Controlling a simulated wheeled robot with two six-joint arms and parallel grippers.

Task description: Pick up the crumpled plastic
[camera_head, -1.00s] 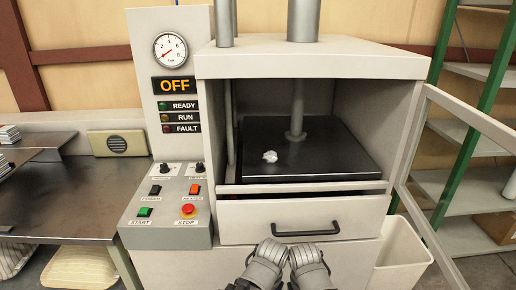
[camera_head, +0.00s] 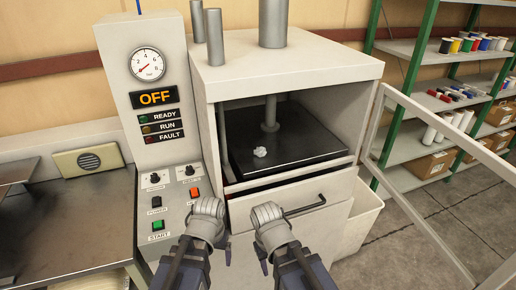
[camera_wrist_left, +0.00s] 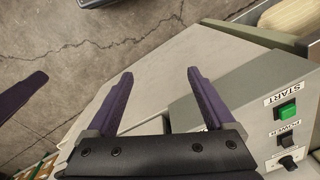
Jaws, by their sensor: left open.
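The crumpled plastic (camera_head: 261,152) is a small whitish lump on the black plate (camera_head: 310,145) inside the open press. My left gripper (camera_wrist_left: 158,75) is open and empty in the left wrist view, with two purple fingers spread beside the press front and control panel. In the head view my left arm is in front of the panel, well below and nearer than the plastic. My right arm is in front of the drawer, also apart from the plastic. Its jaw opening does not show clearly; a purple finger-like part shows at the left edge of the wrist view.
The press (camera_head: 284,69) has a pillar above the plate and a drawer with a black handle (camera_head: 306,206) below it. Its framed door (camera_head: 440,120) stands open at the right. The control panel (camera_head: 175,200) is at the left. Shelves stand behind the door.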

